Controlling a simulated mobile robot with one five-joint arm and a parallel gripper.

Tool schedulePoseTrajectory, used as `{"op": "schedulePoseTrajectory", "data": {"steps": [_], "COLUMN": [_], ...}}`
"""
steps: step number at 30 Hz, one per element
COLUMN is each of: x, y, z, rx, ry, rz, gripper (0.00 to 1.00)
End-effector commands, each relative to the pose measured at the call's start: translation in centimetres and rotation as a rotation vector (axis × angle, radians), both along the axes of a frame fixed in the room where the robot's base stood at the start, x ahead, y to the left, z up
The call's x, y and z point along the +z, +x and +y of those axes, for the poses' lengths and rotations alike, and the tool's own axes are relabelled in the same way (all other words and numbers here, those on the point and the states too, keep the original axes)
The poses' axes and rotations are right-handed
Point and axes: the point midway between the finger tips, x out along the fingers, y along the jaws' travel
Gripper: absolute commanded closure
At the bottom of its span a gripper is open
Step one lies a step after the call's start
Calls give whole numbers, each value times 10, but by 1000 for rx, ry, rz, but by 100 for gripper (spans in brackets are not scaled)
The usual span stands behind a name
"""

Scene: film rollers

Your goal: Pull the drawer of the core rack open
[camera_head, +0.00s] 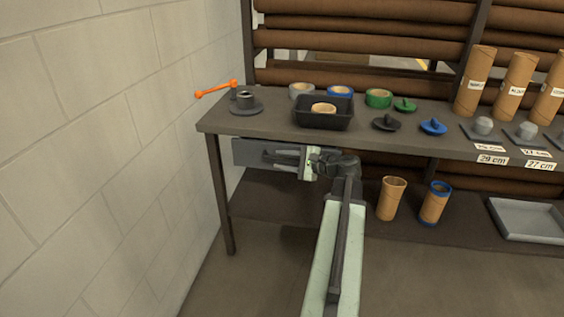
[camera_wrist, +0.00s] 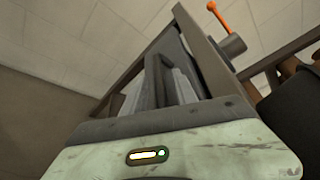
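The core rack is a dark bench (camera_head: 215,128) with rolls behind it. Its grey drawer (camera_head: 243,152) is under the left end of the top, the front close below the front edge. I see no clear gap there. My gripper (camera_head: 272,159) points left across the drawer front, with its pale green body to the right. In the wrist view, my dark gripper (camera_wrist: 165,85) reaches up towards grey surfaces under the bench edge. The handle is not clearly seen behind the fingers. I cannot tell whether they touch it or how far they are closed.
A black tray (camera_head: 323,122), an orange-handled crank (camera_head: 216,90), tape rolls and plugs stand on the bench top. Two short tubes (camera_head: 391,199) and a grey tray (camera_head: 527,219) are on the lower shelf. A block wall (camera_head: 110,130) is close on the left.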

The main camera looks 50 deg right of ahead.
Motion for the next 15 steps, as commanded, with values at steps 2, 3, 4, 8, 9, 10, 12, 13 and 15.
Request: {"op": "schedulePoseTrajectory", "data": {"steps": [2, 3, 4, 8, 9, 10, 12, 13, 15], "x": [0, 0, 0, 0, 0, 0, 0, 0, 0], "y": [0, 0, 0, 0, 0, 0, 0, 0, 0], "z": [0, 0, 0, 0, 0, 0, 0, 0, 1], "rx": [0, 0, 0, 1, 1, 1, 2, 2, 2], "ry": [0, 0, 0, 0, 0, 0, -1, -1, -1], "rz": [0, 0, 0, 1, 1, 0, 0, 1, 1], "gripper": [68, 80, 88, 100, 100, 100, 100, 100, 100]}}
